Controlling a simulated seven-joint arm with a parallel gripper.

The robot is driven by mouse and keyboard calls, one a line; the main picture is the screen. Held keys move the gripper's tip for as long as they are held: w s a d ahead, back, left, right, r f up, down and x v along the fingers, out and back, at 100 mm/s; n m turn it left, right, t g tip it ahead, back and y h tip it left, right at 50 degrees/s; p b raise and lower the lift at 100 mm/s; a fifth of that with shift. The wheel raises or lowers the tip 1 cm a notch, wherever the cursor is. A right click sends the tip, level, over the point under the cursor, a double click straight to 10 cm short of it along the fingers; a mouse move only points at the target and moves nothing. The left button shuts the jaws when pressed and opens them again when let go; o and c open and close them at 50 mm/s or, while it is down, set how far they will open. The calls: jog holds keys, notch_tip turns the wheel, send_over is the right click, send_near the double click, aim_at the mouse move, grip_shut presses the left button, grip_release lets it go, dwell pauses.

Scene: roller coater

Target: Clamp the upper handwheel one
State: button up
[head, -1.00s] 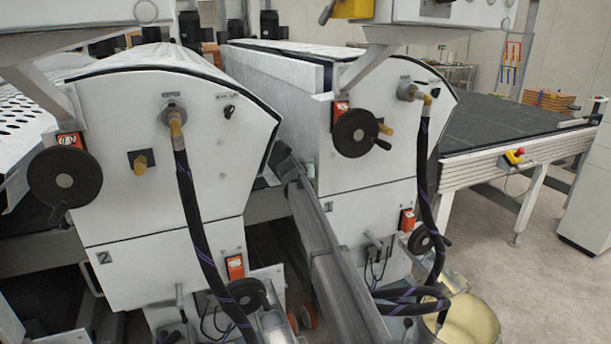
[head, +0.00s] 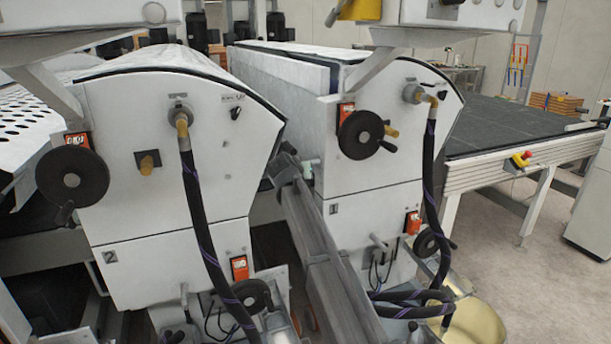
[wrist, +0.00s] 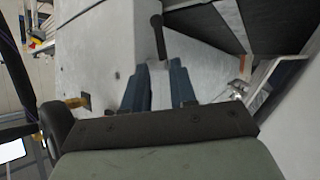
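The upper handwheel of the unit marked 1 (head: 361,135) is a black disc with a crank handle, on the white panel at centre right in the head view. A brass-coloured knob (head: 391,132) shows beside it. In the wrist view, a black lever with a round knob (wrist: 157,38) stands beyond my gripper (wrist: 158,72), roughly in line with the gap between the fingers. The two dark blue fingers are apart and I see only pale surface between them. Whether the lever's lower end lies between the fingertips is unclear. In the head view my gripper is hard to make out.
The unit marked 2 (head: 170,215) stands on the left with its own black handwheel (head: 72,180). Dark hoses (head: 205,235) hang in front of both units. A pale bucket (head: 480,318) stands at lower right. A dark conveyor table (head: 520,125) is behind on the right.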

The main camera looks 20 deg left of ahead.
jog(key=shift+s+r, duration=0.25)
jog(key=shift+s, duration=0.3)
